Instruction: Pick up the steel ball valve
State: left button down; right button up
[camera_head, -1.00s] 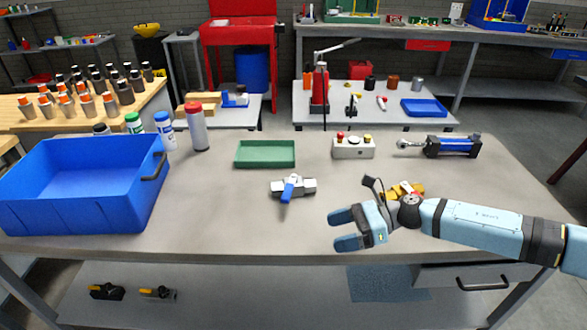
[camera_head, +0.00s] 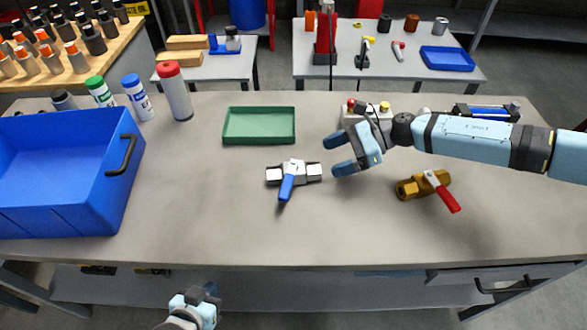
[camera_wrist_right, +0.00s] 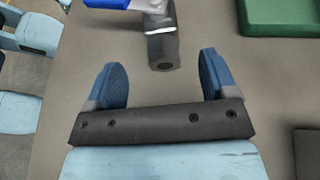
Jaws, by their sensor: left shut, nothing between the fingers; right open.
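The steel ball valve (camera_head: 296,172) lies on the grey workbench, a silver body with a blue lever (camera_head: 287,187) pointing toward the front edge. My right gripper (camera_head: 339,155) is open and empty, just right of the valve's right end. In the right wrist view the valve's hexagonal end (camera_wrist_right: 163,48) lies just ahead of the open fingers (camera_wrist_right: 160,80), apart from them. My left gripper (camera_head: 207,291) is low at the bottom of the head view, in front of the bench, shut and empty.
A brass valve with a red lever (camera_head: 425,185) lies to the right. A green tray (camera_head: 259,126) sits behind the steel valve, also in the wrist view (camera_wrist_right: 280,18). A blue bin (camera_head: 62,175) stands at left. A control box (camera_head: 368,115) is behind my right gripper.

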aim_at(306, 166)
jog(key=shift+x, duration=1.2)
jog(key=shift+p+x, duration=0.35)
jog(key=shift+x, duration=2.45)
jog(key=shift+r, duration=0.15)
jog(key=c, duration=1.5)
